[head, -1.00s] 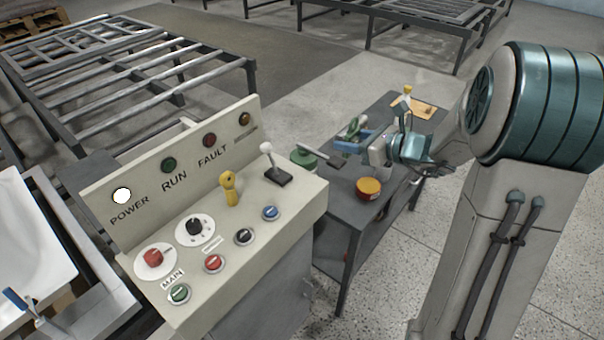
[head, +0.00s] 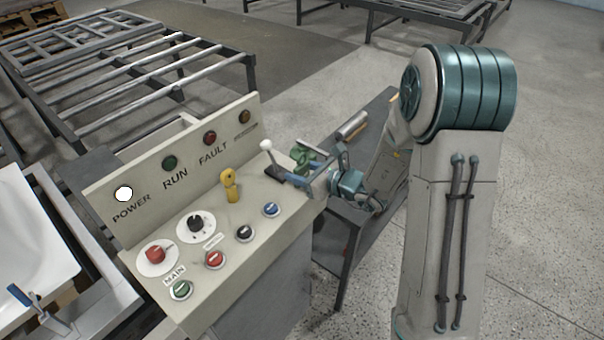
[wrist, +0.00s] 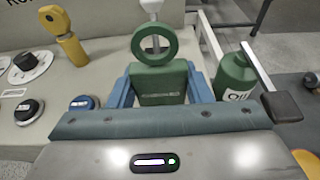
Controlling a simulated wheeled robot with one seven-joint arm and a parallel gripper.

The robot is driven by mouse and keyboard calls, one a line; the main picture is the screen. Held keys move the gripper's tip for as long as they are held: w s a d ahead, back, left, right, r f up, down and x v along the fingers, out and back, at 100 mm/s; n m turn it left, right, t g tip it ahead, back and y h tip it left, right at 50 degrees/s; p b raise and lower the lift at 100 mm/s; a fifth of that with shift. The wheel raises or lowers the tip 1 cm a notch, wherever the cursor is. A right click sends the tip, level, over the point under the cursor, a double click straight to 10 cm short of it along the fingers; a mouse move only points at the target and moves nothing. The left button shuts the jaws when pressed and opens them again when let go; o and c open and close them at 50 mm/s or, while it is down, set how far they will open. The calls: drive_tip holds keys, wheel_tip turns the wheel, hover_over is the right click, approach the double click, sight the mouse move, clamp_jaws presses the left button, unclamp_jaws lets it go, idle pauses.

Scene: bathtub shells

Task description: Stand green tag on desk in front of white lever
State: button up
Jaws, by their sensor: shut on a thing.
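My gripper (head: 315,182) is at the right end of the beige control desk (head: 252,196), just right of the white lever (head: 267,147). In the wrist view its two blue fingers (wrist: 160,92) are shut on the green tag (wrist: 160,84), one on each side of its block. The tag's ring (wrist: 154,44) points up. The white lever (wrist: 152,7) shows behind the ring, partly hidden by it. I cannot tell whether the tag's base touches the desk. In the head view the tag is hard to tell apart from other green parts near the gripper.
A green oil bottle (wrist: 234,80) stands right of the fingers. The dark side table (head: 340,222) is beyond the desk's right edge.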

drive_tip(key=shift+f, duration=0.55)
drive_tip(key=shift+f, duration=0.15)
drive_tip(key=o, duration=1)
drive_tip(key=shift+c, duration=0.2)
